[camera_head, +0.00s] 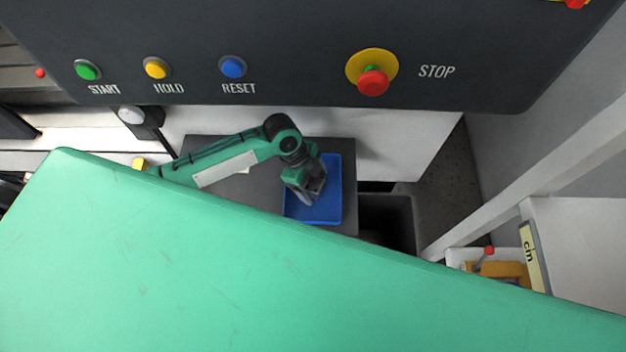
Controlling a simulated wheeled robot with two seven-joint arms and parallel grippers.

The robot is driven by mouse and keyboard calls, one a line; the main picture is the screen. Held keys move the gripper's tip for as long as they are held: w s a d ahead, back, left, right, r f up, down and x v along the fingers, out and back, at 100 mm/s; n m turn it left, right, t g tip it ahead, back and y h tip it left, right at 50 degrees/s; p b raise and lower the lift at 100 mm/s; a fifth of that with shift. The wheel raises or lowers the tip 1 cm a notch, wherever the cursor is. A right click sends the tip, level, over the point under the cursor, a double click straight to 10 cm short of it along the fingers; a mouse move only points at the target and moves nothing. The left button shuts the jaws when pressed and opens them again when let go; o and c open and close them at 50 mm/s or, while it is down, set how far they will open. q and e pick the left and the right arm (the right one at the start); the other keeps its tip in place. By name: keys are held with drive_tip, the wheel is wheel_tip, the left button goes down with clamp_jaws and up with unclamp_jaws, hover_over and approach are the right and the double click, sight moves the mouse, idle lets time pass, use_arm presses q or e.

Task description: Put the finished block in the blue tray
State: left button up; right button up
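The blue tray (331,209) lies on a dark grey surface in the middle of the head view. My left arm reaches in from the left, and my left gripper (309,196) points down over the left part of the tray. A small grey shape shows at its fingers, but I cannot tell whether it is the finished block or part of the gripper. I cannot tell whether the fingers are open or shut. No block shows clearly anywhere else. My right gripper is not in view.
A dark control panel (300,60) with START, HOLD, RESET and a red STOP button (373,82) spans the top. A dark open bin (388,221) stands right of the tray. Yellow hardware (497,270) sits at the right. A large green surface near the camera hides the lower view.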

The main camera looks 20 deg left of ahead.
sight(312, 181)
use_arm(q)
drive_tip(key=shift+r, duration=0.1)
drive_tip(key=shift+a+r, duration=0.1)
drive_tip(key=shift+r, duration=0.05)
drive_tip(key=b+v, duration=0.2)
drive_tip(key=v, duration=0.4)
drive_tip(key=shift+w+r, duration=0.1)
drive_tip(key=shift+a+r, duration=0.2)
drive_tip(key=shift+r, duration=0.35)
